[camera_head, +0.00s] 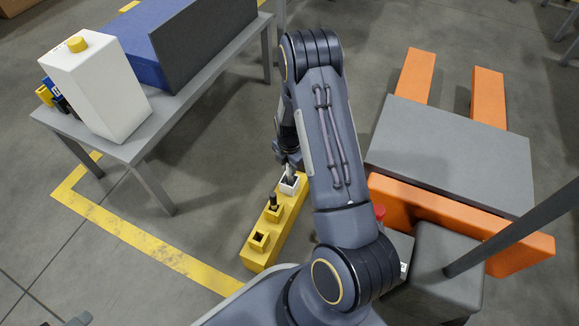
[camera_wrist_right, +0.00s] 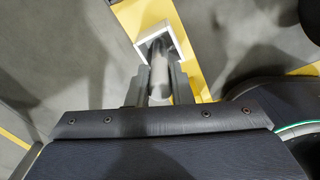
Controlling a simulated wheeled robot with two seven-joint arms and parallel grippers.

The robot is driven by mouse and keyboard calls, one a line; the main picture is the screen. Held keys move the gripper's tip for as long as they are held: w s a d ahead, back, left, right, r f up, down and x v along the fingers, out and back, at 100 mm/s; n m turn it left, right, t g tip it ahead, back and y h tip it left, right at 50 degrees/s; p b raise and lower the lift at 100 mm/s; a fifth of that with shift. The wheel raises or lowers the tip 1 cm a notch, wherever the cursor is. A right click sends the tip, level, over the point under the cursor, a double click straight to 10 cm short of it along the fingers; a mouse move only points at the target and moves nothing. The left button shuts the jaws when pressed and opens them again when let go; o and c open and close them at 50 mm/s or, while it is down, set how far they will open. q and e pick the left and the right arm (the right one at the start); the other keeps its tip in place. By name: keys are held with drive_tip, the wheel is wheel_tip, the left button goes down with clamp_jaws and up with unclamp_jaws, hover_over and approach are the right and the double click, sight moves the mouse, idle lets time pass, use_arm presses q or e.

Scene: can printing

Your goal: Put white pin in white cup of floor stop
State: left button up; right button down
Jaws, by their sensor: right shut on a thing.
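The floor stop (camera_head: 262,252) is a long yellow block on the floor with several square cups along its top. Its white cup (camera_head: 291,184) is at the far end, and it also shows in the right wrist view (camera_wrist_right: 142,44). My right gripper (camera_head: 290,170) is right at the white cup, fingers pointing down. In the right wrist view its two fingers (camera_wrist_right: 164,85) are shut on a pale pin (camera_wrist_right: 160,70), whose far end is at the opening of the white cup. How deep the pin sits I cannot tell. My left gripper is not in view.
A dark pin (camera_head: 273,200) stands in the middle cup; the near cup (camera_head: 260,240) looks empty. A grey table (camera_head: 150,135) with a white canister (camera_head: 95,85) and blue box stands left. An orange pallet truck (camera_head: 420,205) with a grey slab stands right. Floor left of the stop is clear.

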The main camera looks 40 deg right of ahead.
drive_tip(key=shift+f, duration=0.2)
drive_tip(key=c, duration=1.3)
unclamp_jaws()
drive_tip(key=shift+r, duration=0.2)
